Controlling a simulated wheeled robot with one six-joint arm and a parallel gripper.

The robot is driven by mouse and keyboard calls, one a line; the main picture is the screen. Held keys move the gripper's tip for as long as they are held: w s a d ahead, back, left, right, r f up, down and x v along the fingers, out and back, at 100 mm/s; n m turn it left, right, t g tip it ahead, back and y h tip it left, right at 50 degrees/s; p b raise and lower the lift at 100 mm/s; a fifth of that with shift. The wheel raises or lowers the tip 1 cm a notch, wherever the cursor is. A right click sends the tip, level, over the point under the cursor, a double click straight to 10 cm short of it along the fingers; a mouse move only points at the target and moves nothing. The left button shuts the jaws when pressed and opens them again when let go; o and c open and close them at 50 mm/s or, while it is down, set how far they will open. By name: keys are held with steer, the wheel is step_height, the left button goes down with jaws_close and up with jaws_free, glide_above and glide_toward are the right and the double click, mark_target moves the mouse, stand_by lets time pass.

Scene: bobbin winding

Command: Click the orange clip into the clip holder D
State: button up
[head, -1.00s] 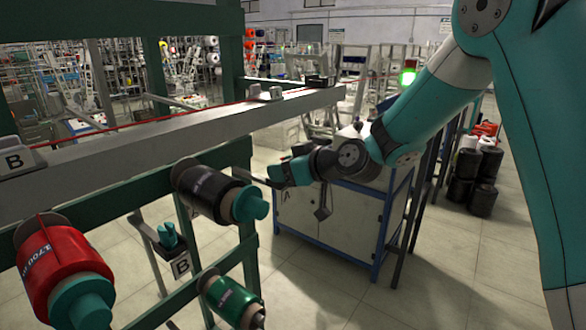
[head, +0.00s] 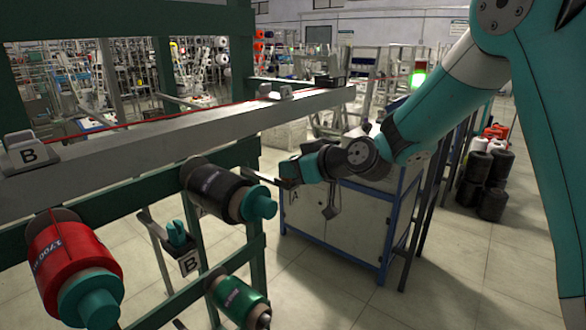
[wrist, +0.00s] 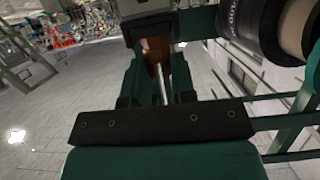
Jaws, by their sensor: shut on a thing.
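In the wrist view my gripper (wrist: 158,70) points away from the camera, its two dark green fingers shut on a narrow brown-orange piece, which I take to be the orange clip (wrist: 155,48). Only part of the clip shows between the fingers. A grey block (wrist: 142,8) lies just beyond the fingertips; I cannot tell whether they touch. In the head view my gripper (head: 280,179) is behind the black bobbin, below the grey beam, and the clip cannot be made out. No label D is readable. A grey holder (head: 275,93) with no readable letter sits on the beam.
Below are a red bobbin (head: 72,262), a black bobbin (head: 222,190) and a green bobbin (head: 238,298) on a green frame. A blue-framed cabinet (head: 340,225) stands behind.

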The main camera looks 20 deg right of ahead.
steer(key=shift+r, duration=0.1)
steer(key=shift+r+p, duration=0.55)
steer(key=shift+r, duration=0.9)
steer(key=s+d+b, duration=0.5)
steer(key=s, duration=0.2)
steer(key=shift+s+d, duration=0.15)
stand_by(0.9)
